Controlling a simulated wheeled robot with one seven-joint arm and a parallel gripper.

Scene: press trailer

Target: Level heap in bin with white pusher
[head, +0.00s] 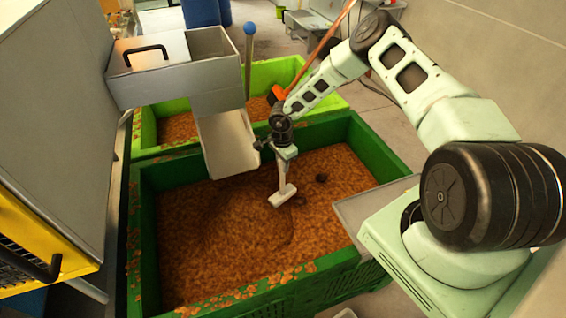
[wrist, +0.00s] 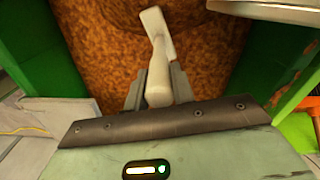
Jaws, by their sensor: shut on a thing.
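The dark green bin (head: 375,150) holds a brown, grainy heap (head: 225,222), which has a mounded part and a hollow near its middle. The white pusher (head: 283,195) is in my gripper (head: 286,152), its handle slanting down and its head low over the right part of the heap. In the wrist view the pusher (wrist: 154,50) runs up from between the fingers of my gripper (wrist: 157,88) towards the brown material (wrist: 105,50). My gripper is shut on the handle. I cannot tell whether the head touches the heap.
A metal chute (head: 228,143) hangs over the bin's far left, close to my gripper. A light green bin (head: 330,98) stands behind. A blue-knobbed lever (head: 249,30) rises beside the chute. A yellow machine (head: 40,245) is at the left.

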